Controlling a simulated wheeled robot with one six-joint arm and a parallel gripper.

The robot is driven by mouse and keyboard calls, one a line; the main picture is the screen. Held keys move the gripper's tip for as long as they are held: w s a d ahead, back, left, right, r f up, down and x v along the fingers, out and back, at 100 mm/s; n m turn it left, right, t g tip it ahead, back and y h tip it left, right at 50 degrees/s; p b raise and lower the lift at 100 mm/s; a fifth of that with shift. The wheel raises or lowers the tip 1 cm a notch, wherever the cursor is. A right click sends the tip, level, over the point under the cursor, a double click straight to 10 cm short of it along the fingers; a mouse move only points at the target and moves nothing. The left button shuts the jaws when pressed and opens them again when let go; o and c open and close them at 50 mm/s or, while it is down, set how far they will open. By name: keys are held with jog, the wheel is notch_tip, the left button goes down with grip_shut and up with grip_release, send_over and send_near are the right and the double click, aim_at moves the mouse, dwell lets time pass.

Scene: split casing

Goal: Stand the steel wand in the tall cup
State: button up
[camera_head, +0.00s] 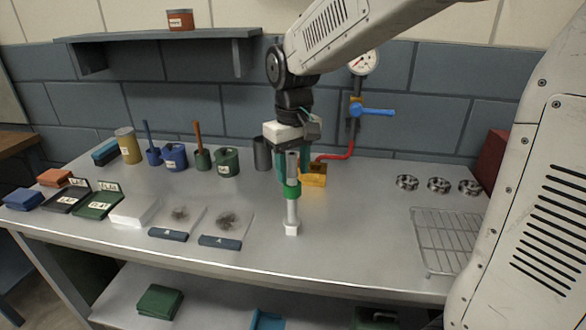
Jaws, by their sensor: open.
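A slim grey steel wand (292,210) with a green collar stands upright near the middle of the bench, its white foot apparently on the bench top. My gripper (293,177) points down over it. Its teal fingers are open, one on each side of the wand's upper part, above or around the collar; contact is not clear.
A yellow block (315,176) sits close behind right of the wand. A green pot (227,162) and blue pot (175,157) stand left. A wire rack (445,238) and metal rings (438,185) lie right. A blue-handled valve (372,111) is on the wall.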

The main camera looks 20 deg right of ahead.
notch_tip(320, 180, up, 12)
jog(key=shift+f, duration=0.2)
jog(key=s+d+f+m, duration=0.1)
jog(key=s+f, duration=0.3)
jog(key=s, duration=0.8)
jog(key=s+d+f+m+t, duration=0.1)
jog(key=s+f, duration=0.4)
jog(key=s, duration=0.7)
jog(key=shift+d+f, duration=0.2)
jog(key=shift+d, duration=0.35)
